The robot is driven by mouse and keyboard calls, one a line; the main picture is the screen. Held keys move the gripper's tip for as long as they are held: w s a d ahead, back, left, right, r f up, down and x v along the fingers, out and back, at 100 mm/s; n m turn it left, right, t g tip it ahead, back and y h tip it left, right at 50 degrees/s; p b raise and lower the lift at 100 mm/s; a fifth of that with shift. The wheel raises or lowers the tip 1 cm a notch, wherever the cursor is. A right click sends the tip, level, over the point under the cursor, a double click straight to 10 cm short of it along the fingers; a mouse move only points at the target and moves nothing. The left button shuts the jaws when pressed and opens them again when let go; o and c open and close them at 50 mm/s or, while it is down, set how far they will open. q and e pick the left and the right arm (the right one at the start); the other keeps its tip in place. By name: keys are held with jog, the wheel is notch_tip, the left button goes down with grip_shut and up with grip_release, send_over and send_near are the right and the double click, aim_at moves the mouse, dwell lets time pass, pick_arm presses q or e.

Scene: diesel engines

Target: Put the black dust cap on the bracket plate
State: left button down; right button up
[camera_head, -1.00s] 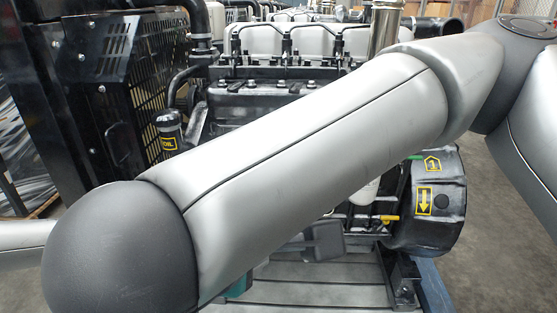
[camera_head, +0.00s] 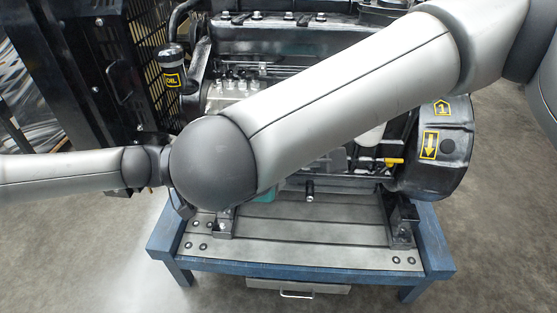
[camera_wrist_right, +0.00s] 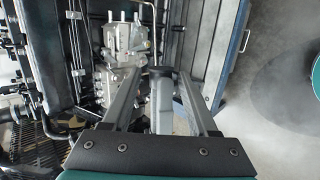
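In the right wrist view, my right gripper (camera_wrist_right: 156,78) has its two grey fingers apart, with a visible gap. A small dark round piece (camera_wrist_right: 159,71) shows between and beyond the fingertips, on top of a grey upright part. It may be the black dust cap, but I cannot be sure. The fingers do not visibly close on it. The bracket plate cannot be told apart from the other engine parts. In the head view a large grey arm of mine crosses the picture and hides the middle of the engine. No gripper shows clearly there, and the left gripper cannot be made out.
The black engine (camera_head: 285,45) stands on a blue stand (camera_head: 300,271) with a grey slatted top. A black housing (camera_head: 440,150) with yellow labels is at the right. A black oil-labelled cylinder (camera_head: 172,62) is at the left. The stand's front and the floor around it are clear.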

grip_shut()
pick_arm(q)
jog(key=c, duration=0.5)
grip_release()
jog(key=shift+s, duration=0.1)
pick_arm(e)
jog(key=shift+w, duration=0.1)
